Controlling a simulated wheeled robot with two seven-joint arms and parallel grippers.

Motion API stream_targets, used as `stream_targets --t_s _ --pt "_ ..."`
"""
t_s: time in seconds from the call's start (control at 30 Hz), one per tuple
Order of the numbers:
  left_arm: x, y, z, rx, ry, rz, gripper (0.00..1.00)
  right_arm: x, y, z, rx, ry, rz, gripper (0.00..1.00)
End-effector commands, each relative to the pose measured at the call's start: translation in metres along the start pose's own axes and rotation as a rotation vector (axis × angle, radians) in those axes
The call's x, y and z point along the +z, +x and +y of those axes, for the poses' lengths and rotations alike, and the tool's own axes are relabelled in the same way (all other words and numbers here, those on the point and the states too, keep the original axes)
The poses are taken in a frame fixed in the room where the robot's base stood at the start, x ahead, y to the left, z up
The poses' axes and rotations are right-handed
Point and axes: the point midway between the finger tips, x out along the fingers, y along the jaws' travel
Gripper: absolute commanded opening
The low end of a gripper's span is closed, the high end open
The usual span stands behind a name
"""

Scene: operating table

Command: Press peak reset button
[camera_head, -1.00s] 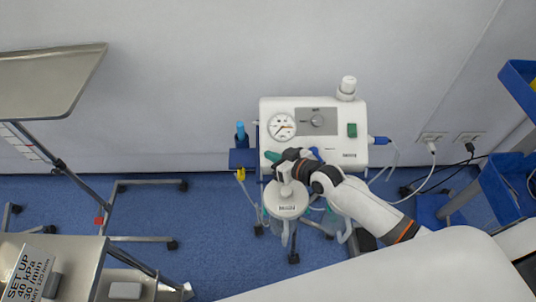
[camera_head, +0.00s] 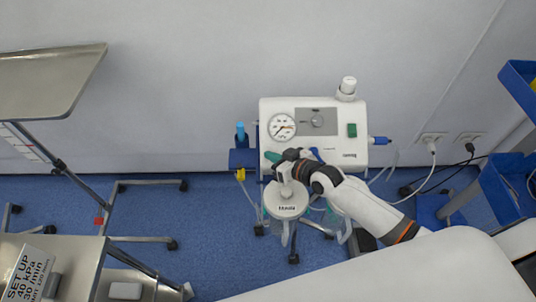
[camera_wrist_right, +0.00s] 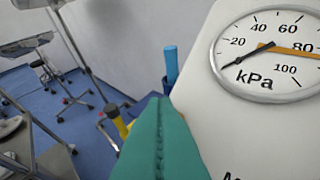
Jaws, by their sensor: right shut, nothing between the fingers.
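A white suction unit (camera_head: 348,142) stands against the wall, with a round white pressure gauge (camera_head: 282,127) at its upper left. In the right wrist view the gauge (camera_wrist_right: 270,48) fills the upper right; its black needle points to the low end and its orange pointer lies just below the 80 mark. I cannot make out a button labelled peak reset. My right gripper (camera_head: 272,157) is below the gauge, in front of the unit's lower left. Its green fingers, also in the right wrist view (camera_wrist_right: 160,140), are shut and empty. My left gripper is not in view.
A white-lidded canister (camera_head: 286,209) stands below my right wrist. Steel carts stand left; a blue trolley stands right.

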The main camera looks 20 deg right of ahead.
Motion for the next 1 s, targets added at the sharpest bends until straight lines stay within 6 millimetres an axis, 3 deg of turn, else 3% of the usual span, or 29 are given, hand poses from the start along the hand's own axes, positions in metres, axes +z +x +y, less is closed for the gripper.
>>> stream_targets --t_s 1.0 --pt "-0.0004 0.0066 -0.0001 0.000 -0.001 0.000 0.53 -0.0040 0.0058 -0.0043 0.000 0.000 0.000 0.00"
